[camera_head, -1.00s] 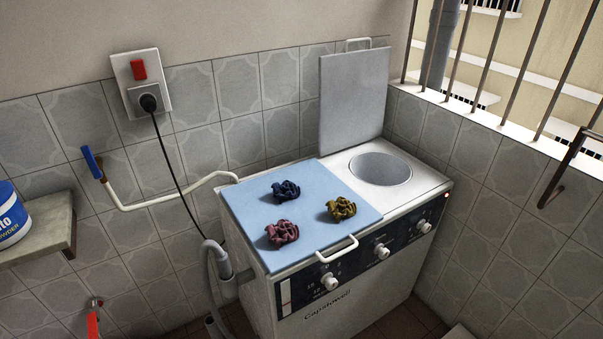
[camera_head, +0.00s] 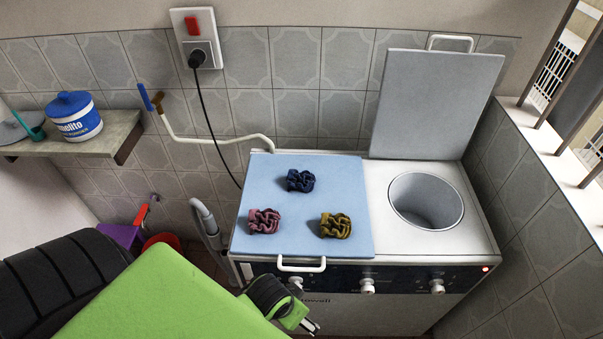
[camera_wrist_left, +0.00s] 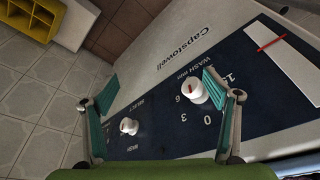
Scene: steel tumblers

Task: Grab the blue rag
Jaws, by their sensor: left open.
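The blue rag (camera_head: 300,181), dark blue and crumpled, lies on the light blue closed lid (camera_head: 260,195) of the washing machine, toward its back. A pink rag (camera_head: 264,221) and a yellow rag (camera_head: 336,225) lie in front of it on the same lid. My left gripper (camera_head: 306,326) is in front of the machine, lower than the lid and well apart from the rags. In the left wrist view the left gripper (camera_wrist_left: 160,90) is open and empty, facing the control panel. The right gripper is not in view.
The machine's open tub (camera_head: 428,200) is to the right, its grey lid (camera_head: 435,103) raised behind. A white lid handle (camera_head: 301,264) sticks out at the front. White knobs (camera_wrist_left: 194,91) project from the panel. A shelf (camera_head: 110,135) with a blue-and-white tub (camera_head: 77,116) is at the left.

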